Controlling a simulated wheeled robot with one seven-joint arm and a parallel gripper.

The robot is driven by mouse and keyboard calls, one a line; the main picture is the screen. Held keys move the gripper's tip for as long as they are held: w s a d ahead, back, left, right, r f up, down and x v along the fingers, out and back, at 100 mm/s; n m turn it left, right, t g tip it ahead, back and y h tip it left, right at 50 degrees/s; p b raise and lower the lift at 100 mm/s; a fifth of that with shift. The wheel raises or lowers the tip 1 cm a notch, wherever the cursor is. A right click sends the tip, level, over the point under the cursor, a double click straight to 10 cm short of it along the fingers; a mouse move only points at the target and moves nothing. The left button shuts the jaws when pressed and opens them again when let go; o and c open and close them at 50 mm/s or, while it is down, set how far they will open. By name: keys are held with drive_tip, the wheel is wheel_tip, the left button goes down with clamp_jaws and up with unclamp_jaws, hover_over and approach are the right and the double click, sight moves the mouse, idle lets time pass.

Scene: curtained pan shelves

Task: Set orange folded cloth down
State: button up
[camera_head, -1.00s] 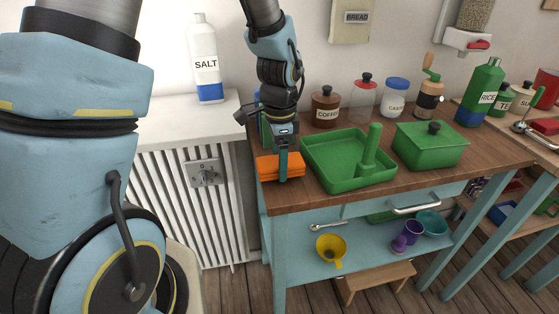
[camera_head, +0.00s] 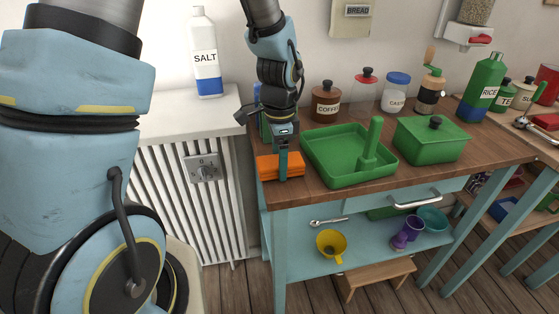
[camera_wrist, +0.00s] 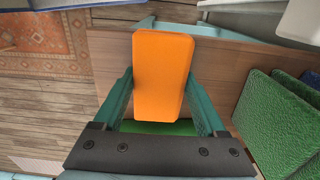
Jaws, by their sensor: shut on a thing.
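The orange folded cloth (camera_head: 270,168) is at the left end of the wooden worktop, left of the green tray. My gripper (camera_head: 283,165) points down and is shut on it. In the wrist view the cloth (camera_wrist: 163,75) lies between the two teal fingers, with its far end reaching past them. The cloth is at or just above the worktop (camera_head: 320,199); I cannot tell whether it touches. A green patch (camera_wrist: 160,128) shows between the cloth and my palm, and I cannot tell what it is.
The green tray (camera_head: 318,170) with an upright handle stands close on the right, then a green lidded pan (camera_head: 430,143). Jars, among them coffee (camera_head: 326,105), line the back. A white radiator (camera_head: 200,215) with a salt bottle (camera_head: 206,60) stands left. The worktop's front edge is near the cloth.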

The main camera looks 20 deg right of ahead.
drive_tip(key=shift+f, duration=0.3)
drive_tip(key=o, duration=1.2)
drive_tip(key=shift+o, duration=0.2)
drive_tip(key=shift+r, duration=0.1)
wheel_tip(320, 180, up, 11)
drive_tip(key=shift+f+b, duration=0.15)
drive_tip(key=shift+b, duration=0.8)
clamp_jaws()
